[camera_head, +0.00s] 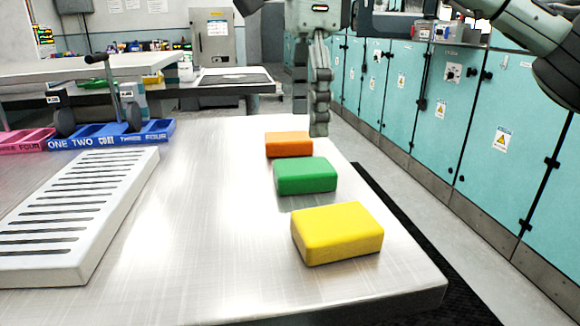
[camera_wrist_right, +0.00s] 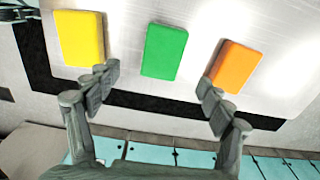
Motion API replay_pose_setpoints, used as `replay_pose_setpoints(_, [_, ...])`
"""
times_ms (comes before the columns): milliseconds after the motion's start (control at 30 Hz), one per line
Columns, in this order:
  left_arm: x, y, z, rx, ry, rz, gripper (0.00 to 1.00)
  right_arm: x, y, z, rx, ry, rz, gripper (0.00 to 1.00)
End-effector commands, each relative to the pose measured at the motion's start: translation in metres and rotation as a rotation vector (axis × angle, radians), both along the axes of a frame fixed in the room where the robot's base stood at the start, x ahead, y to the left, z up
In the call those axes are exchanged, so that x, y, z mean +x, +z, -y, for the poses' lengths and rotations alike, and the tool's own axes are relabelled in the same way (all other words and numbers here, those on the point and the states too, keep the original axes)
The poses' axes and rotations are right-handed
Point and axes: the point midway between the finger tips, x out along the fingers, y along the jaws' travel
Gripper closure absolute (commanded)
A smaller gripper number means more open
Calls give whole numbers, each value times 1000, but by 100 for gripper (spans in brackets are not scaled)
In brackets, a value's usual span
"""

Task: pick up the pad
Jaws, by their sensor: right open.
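Three pads lie in a row along the right side of the metal table: an orange pad (camera_head: 289,144) farthest, a green pad (camera_head: 306,176) in the middle and a yellow pad (camera_head: 337,233) nearest. My right gripper (camera_head: 310,118) hangs fingers down by the orange pad in the head view, clear of the yellow and green ones. In the right wrist view, its fingers (camera_wrist_right: 158,78) are spread wide and empty. The green pad (camera_wrist_right: 164,51) shows between and beyond them, the yellow pad (camera_wrist_right: 80,38) at left and the orange pad (camera_wrist_right: 235,66) at right. My left gripper is out of view.
A white slotted rack (camera_head: 82,213) lies on the table's left side. Behind it are a blue labelled tray (camera_head: 112,136) with an upright handled fixture and a pink tray (camera_head: 24,140). The table's middle is bare. Its right edge runs close beside the pads, with teal cabinets (camera_head: 450,110) beyond.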

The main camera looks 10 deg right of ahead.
Motion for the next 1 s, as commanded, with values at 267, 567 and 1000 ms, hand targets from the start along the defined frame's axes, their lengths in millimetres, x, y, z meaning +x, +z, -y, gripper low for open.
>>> replay_pose_setpoints(267, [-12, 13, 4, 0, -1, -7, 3, 2, -32, -1, -1, 0, -3, 20])
replay_pose_setpoints(567, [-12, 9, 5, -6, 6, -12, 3, 7, -71, -5, 1, 0, -1, 20])
replay_pose_setpoints(1000, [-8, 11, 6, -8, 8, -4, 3, 7, -74, -5, 1, -1, 0, 41])
